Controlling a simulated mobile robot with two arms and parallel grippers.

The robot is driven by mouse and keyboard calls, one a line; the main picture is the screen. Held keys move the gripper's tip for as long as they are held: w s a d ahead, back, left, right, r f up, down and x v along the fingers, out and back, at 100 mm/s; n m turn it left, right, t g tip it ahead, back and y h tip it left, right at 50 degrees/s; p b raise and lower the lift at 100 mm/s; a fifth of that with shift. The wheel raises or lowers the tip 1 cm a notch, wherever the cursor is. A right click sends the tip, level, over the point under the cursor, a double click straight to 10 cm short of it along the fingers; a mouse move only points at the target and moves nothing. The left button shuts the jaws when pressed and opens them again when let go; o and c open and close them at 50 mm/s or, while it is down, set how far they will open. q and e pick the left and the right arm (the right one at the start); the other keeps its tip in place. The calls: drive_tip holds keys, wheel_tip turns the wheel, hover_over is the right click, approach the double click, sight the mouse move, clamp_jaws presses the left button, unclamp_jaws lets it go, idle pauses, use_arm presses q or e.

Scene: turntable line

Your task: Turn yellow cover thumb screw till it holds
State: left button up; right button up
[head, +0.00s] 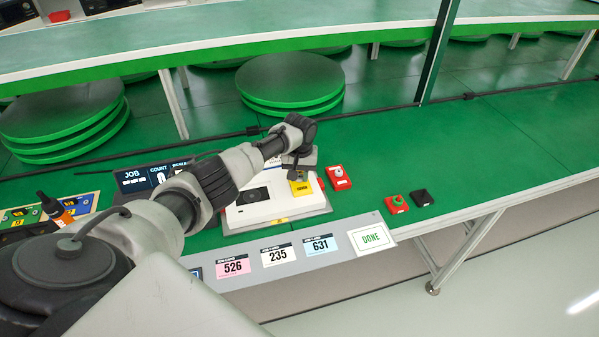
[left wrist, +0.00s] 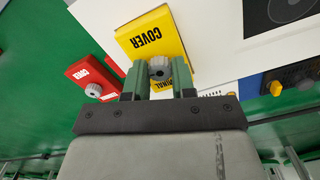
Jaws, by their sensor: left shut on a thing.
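The yellow cover (head: 301,188), marked COVER, sits on the white unit (head: 262,212) on the green bench; it also shows in the left wrist view (left wrist: 150,36). Its grey thumb screw (left wrist: 160,68) stands at the cover's lower edge in the left wrist view, between the two green fingers of my left gripper (left wrist: 159,82). My left gripper is shut on the screw. In the head view my left gripper (head: 300,168) is over the cover and hides the screw. My right gripper is not in view.
A red block with a pale knob (head: 338,178) stands just right of the unit. Farther right are a red block with a green button (head: 396,204) and a black block (head: 422,198). A card strip with a DONE card (head: 371,237) runs along the front. The bench at right is clear.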

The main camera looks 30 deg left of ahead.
use_arm(q)
drive_tip(key=m, duration=0.3)
drive_tip(key=shift+m, duration=0.4)
drive_tip(key=m, duration=0.4)
drive_tip(key=shift+m, duration=0.3)
drive_tip(key=m, duration=0.9)
drive_tip(key=shift+r, duration=0.1)
drive_tip(key=m+b, duration=0.1)
drive_tip(key=m, duration=0.3)
drive_tip(key=shift+m, duration=0.3)
drive_tip(key=m, duration=0.3)
drive_tip(key=shift+w, duration=0.1)
drive_tip(key=m+b, duration=0.1)
drive_tip(key=m, duration=0.4)
drive_tip(key=shift+r, duration=0.1)
drive_tip(key=shift+m+b, duration=0.5)
drive_tip(key=shift+m, duration=1)
drive_tip(key=shift+a+r, duration=0.1)
